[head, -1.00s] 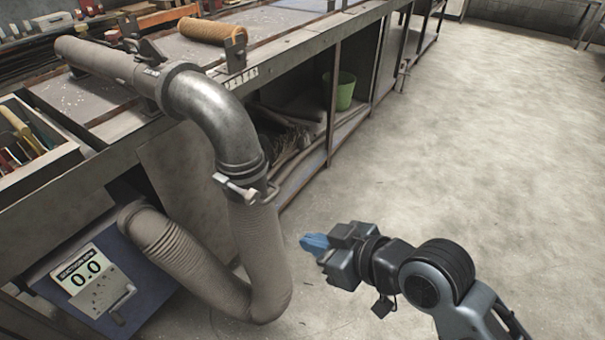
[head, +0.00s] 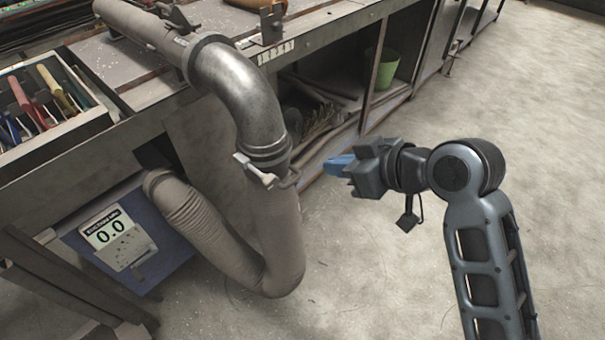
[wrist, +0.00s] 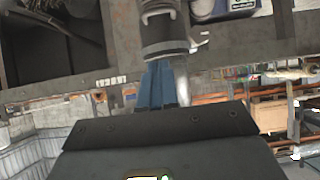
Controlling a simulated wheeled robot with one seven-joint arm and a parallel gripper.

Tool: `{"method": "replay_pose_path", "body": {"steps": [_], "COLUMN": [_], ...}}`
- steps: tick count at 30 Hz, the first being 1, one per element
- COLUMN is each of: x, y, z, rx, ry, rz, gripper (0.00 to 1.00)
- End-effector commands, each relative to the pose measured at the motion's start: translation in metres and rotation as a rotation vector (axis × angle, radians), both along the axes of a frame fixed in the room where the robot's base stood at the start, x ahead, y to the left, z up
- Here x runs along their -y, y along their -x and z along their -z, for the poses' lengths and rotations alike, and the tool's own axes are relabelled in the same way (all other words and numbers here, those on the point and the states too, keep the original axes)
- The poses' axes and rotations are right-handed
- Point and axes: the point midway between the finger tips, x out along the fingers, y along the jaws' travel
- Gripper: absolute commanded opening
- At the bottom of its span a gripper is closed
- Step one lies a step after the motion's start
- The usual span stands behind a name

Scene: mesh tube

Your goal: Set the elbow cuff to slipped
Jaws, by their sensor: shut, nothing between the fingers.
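The metal elbow (head: 245,90) curves down from the bench top. The elbow cuff (head: 268,155) is a grey band with a lever latch (head: 255,172), at the elbow's lower end where the mesh hose (head: 275,230) joins. I cannot tell for certain whether the cuff is seated or slipped. My gripper (head: 330,166) is to the right of the cuff at about its height, blue fingers together and empty, apparently apart from it. In the wrist view the shut fingers (wrist: 162,84) point toward a grey pipe-like part (wrist: 162,28), and the contact gap is hard to judge.
The workbench (head: 150,105) runs along the left and back, with an open tool drawer (head: 50,110). A blue unit (head: 130,240) below shows 0.0. A green bin (head: 380,72) stands on the lower shelf. The floor on the right (head: 500,120) is clear.

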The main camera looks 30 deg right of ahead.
Motion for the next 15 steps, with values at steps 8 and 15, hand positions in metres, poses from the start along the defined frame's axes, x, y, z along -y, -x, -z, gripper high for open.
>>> {"method": "replay_pose_path", "body": {"steps": [8, 15], "x": [-0.009, -0.022], "y": [-0.026, -0.063], "z": [0.019, 0.047], "rx": [-0.001, -0.001], "ry": [-0.002, -0.001], "rz": [-0.002, -0.003], "gripper": [0.00, 0.00]}}
